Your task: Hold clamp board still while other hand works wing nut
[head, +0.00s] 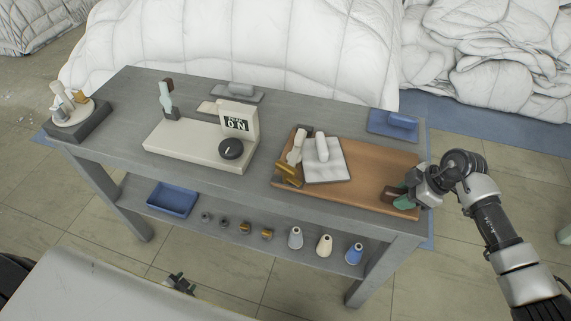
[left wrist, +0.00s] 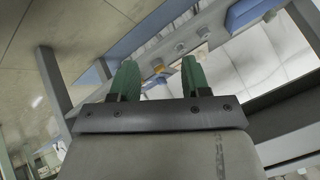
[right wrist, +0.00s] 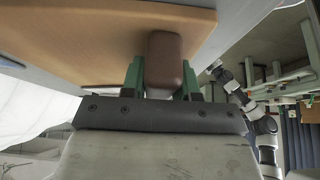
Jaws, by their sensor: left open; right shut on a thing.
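The brown clamp board (head: 385,165) lies on the right half of the grey table (head: 300,112). A white padded piece (head: 324,163), a pale upright part (head: 297,147) and a brass-coloured part (head: 289,174) sit at its left end. I cannot tell a wing nut's shape there. My right gripper (head: 408,201) is shut on a dark brown block (right wrist: 165,62) at the board's near right corner; the board (right wrist: 85,35) also shows in the right wrist view. My left gripper (head: 181,284) is low in front of the table, away from the board. Its green fingers (left wrist: 158,80) are apart and empty.
A cream device with a black dial (head: 231,149) stands left of the board. A round-topped stand (head: 80,115) is at the far left, a blue pad (head: 394,124) at the back right. The lower shelf holds a blue tray (head: 172,200) and several small parts. White duvets are heaped behind.

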